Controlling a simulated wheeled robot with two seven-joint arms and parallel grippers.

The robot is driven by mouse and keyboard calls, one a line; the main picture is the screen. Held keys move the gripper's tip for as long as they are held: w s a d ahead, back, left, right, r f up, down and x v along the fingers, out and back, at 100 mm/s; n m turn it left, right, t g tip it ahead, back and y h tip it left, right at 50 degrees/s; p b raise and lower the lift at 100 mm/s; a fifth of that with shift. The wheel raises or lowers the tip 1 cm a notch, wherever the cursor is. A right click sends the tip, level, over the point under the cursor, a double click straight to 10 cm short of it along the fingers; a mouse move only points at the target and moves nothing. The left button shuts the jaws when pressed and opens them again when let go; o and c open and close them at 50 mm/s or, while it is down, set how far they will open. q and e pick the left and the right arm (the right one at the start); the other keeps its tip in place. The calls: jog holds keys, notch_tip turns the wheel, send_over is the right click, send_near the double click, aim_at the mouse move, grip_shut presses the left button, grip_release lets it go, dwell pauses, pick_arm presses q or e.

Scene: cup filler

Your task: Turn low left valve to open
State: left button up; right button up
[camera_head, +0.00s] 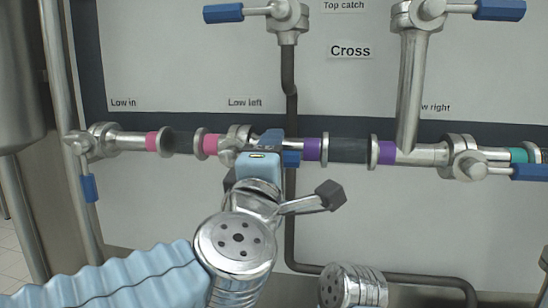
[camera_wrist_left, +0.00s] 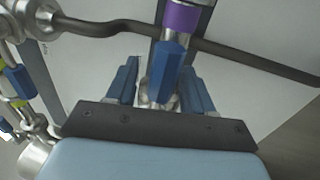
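The low left valve (camera_head: 236,138) sits on the horizontal pipe under the "Low left" label, between a pink and a purple band. Its blue handle (camera_head: 291,158) points right, along the pipe. In the left wrist view the blue handle (camera_wrist_left: 171,70) lies between the two blue fingers of my left gripper (camera_wrist_left: 160,75), with a visible gap on each side. In the head view my left gripper (camera_head: 270,148) is at the valve and partly hides it and the handle. My right gripper is not in view.
The low in valve (camera_head: 95,140) at left has its blue handle (camera_head: 89,188) hanging down. The low right valve (camera_head: 467,160) has its blue handle (camera_head: 530,172) pointing right. Two valves with blue handles are above. A dark thin pipe (camera_head: 290,220) runs down behind my left gripper.

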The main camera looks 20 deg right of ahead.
pick_arm(q)
jog(key=b+v, duration=0.1)
jog(key=v, duration=1.2)
jog(key=shift+s+a, duration=0.2)
jog(key=shift+s, duration=0.15)
jog(key=shift+f, duration=0.1)
